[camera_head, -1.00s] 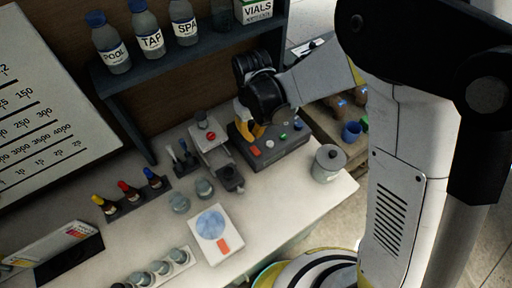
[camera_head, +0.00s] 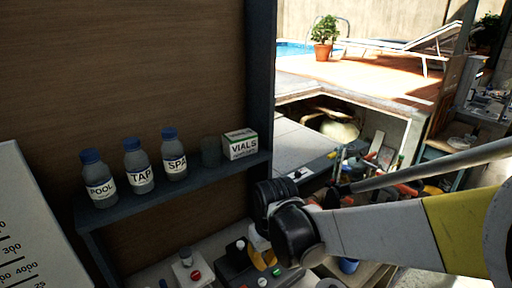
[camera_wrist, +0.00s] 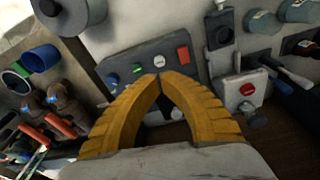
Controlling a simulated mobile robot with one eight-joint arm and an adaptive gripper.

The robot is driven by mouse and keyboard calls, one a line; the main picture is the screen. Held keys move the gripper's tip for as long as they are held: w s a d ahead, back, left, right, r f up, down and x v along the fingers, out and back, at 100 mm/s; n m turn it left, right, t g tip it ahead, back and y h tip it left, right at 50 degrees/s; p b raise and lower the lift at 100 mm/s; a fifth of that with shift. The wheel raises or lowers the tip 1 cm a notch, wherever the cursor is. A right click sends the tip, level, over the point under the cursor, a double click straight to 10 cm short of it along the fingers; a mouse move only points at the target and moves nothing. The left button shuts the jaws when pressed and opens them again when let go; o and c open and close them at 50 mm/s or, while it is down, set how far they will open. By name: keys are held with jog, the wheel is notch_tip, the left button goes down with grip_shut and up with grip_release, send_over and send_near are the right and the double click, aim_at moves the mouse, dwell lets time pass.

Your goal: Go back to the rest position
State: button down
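My gripper (camera_head: 263,257) shows at the lower middle of the head view, over a dark device with coloured buttons (camera_head: 235,268). In the wrist view my gripper's (camera_wrist: 160,79) two yellow fingers slant together and their tips meet. I see nothing held between them. The device (camera_wrist: 122,62) lies beyond the tips, with a red switch, a white dial and green and blue buttons. How far the tips are above it I cannot tell.
A shelf (camera_head: 205,184) behind the bench holds the POOL (camera_head: 99,183), TAP (camera_head: 139,170) and SPA (camera_head: 174,158) bottles and a VIALS box (camera_head: 240,146). A post (camera_head: 262,70) rises beside the shelf.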

jog(key=s+d+m+t+b, duration=0.2)
jog(key=s+d+b, duration=0.3)
jog(key=d, duration=0.3)
jog(key=s+d+m+t+b, duration=0.3)
jog(key=s+d+b, duration=0.2)
jog(key=d, duration=0.3)
jog(key=shift+s+d+f+m+t+h, duration=0.2)
jog(key=shift+s+d+m+t+h, duration=0.1)
jog(key=shift+s+t, duration=0.1)
dwell(1.0)
